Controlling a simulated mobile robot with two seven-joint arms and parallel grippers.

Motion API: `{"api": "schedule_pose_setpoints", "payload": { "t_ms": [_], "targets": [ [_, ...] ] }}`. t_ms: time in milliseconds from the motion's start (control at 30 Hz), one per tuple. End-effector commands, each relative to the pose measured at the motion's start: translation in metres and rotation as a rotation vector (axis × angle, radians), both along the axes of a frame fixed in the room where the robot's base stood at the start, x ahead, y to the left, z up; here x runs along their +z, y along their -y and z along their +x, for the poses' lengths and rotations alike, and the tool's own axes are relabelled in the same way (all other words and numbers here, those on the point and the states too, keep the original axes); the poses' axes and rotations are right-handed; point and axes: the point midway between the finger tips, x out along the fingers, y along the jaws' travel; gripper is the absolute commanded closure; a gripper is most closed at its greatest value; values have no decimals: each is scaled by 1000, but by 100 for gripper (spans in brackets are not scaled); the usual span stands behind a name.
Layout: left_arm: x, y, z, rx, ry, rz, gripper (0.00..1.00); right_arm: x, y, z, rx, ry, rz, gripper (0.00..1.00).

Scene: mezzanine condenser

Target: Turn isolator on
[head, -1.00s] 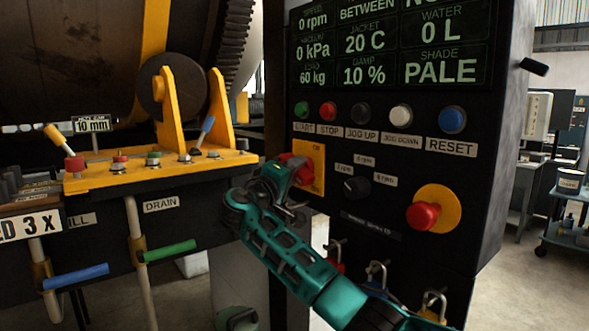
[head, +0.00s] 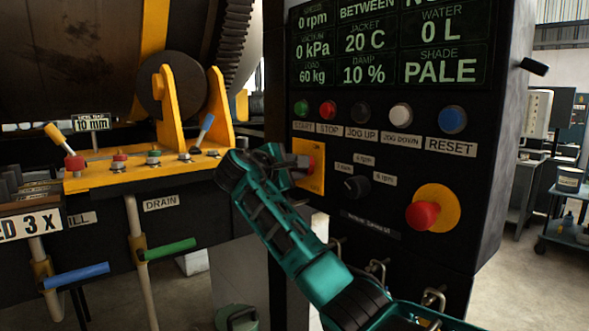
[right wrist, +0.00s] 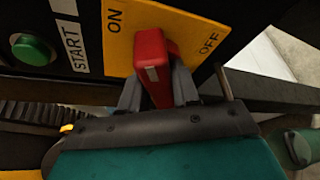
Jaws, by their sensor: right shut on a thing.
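The isolator is a yellow plate (head: 315,182) on the dark control panel, with a red handle that shows between the ON and OFF labels in the right wrist view (right wrist: 150,52). My right gripper (head: 300,163) reaches it from the left in the head view. In the right wrist view its grey fingers (right wrist: 158,90) stand on both sides of the red handle, shut on it. The handle's base is partly hidden by the handle and fingers. My left gripper is not in view.
Above the isolator are a green start button (head: 301,109), a red stop button (head: 327,110) and more buttons. A black selector knob (head: 356,187) and red emergency button (head: 423,215) sit to its right. Padlocks (head: 378,268) hang below. A yellow lever bench (head: 120,178) stands left.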

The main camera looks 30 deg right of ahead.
Motion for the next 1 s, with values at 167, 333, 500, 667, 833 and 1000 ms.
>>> {"api": "schedule_pose_setpoints", "payload": {
  "t_ms": [167, 333, 500, 667, 833, 1000],
  "targets": [
    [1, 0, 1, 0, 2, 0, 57, 0, 0, 0, 0, -130, -9, 100],
    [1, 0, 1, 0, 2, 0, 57, 1, 0, 0, -1, -219, -17, 100],
    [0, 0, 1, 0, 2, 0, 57, 1, 0, 1, 0, -273, -23, 100],
    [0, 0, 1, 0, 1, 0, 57, 0, 0, 1, 0, -297, -25, 100],
    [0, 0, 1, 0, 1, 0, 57, 0, 0, 0, 0, -305, -26, 100],
    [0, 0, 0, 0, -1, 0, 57, 0, 0, 0, 0, -305, -26, 100]
  ]
}}
